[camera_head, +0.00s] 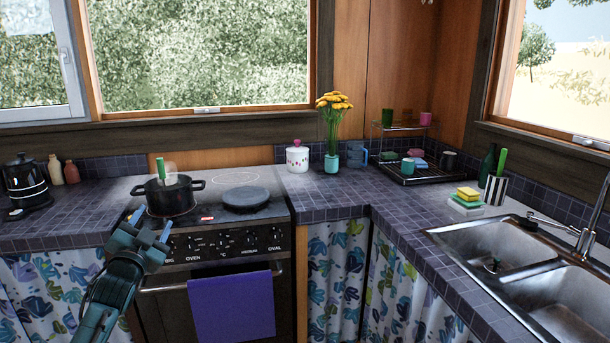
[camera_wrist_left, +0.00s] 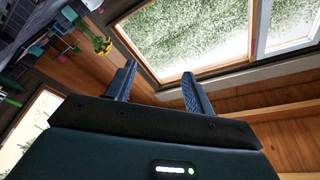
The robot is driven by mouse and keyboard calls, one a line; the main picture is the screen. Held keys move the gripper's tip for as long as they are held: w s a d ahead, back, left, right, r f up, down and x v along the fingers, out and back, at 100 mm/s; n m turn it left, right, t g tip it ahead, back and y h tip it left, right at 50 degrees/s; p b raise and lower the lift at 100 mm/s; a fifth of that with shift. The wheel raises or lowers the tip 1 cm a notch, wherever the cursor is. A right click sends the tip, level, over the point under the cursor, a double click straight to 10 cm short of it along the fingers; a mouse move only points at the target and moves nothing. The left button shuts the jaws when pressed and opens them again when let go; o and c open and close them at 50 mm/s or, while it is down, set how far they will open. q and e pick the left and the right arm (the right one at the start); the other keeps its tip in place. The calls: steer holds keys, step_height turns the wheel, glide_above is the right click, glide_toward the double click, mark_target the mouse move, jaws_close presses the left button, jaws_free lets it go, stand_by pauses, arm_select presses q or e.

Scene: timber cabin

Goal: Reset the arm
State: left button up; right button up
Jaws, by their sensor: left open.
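My left gripper (camera_head: 151,223) is at the lower left of the head view, in front of the stove and below the black pot. Its two fingers are apart with nothing between them. In the left wrist view the gripper (camera_wrist_left: 160,85) points up toward the window and wooden wall, its fingers spread and empty. My right gripper is in neither view.
A black pot (camera_head: 169,195) with a green-handled utensil stands on the stove (camera_head: 262,222). A purple towel (camera_head: 231,305) hangs on the oven front. A kettle (camera_head: 26,182) stands at left. A sink (camera_head: 500,245) and dish rack (camera_head: 405,172) are at right.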

arm_select(q)
steer(key=s+d+f+n+g+h, duration=0.1)
steer(key=s+d+f+n+g, duration=0.25)
steer(key=f, duration=0.55)
steer(key=s+d+f+n+g+h, duration=0.15)
steer(key=s+d+f, duration=0.35)
steer(key=f, duration=0.5)
steer(key=s+d+f+g, duration=0.1)
steer(key=s+d+f, duration=0.2)
steer(key=s, duration=0.7)
steer(key=s+d+f+g+h, duration=0.1)
steer(key=s+d+f, duration=0.3)
steer(key=s, duration=0.6)
steer(key=s+d+f+g+h, duration=0.1)
steer(key=s+d+f, duration=0.3)
steer(key=s, duration=0.6)
steer(key=shift+s+d+g, duration=0.2)
steer(key=shift+g, duration=0.6)
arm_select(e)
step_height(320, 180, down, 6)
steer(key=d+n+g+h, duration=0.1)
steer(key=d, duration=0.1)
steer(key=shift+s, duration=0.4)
